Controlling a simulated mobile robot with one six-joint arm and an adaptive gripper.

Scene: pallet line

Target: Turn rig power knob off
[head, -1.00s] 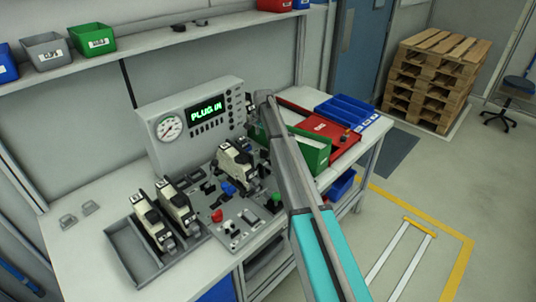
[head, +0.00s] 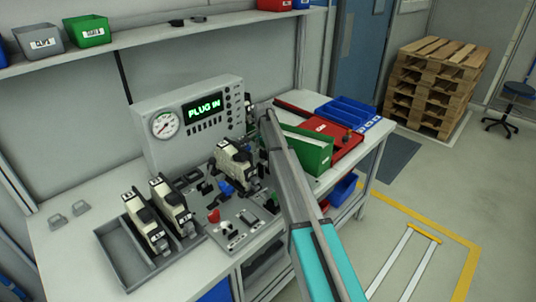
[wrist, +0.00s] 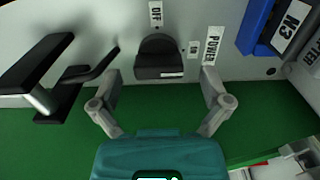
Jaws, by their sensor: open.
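The power knob (wrist: 158,62) is a dark, rounded knob on a pale panel in the wrist view. A POWER label (wrist: 213,45) is to its right, an OFF label (wrist: 155,13) is above it, and a small ON label (wrist: 194,48) is close by. My gripper (wrist: 160,80) is open, its two grey fingers apart on either side just below the knob in the picture; contact cannot be told. In the head view the rig (head: 160,98) shows a green "PLUG IN" display (head: 203,106); my arm hides the gripper there.
A black handle-like part (wrist: 40,75) stands left of the knob, and a blue labelled bin (wrist: 262,25) is at upper right. In the head view, a green box (head: 312,152) and a red tray (head: 340,143) lie right of my arm. A grey tray (head: 118,255) holds devices.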

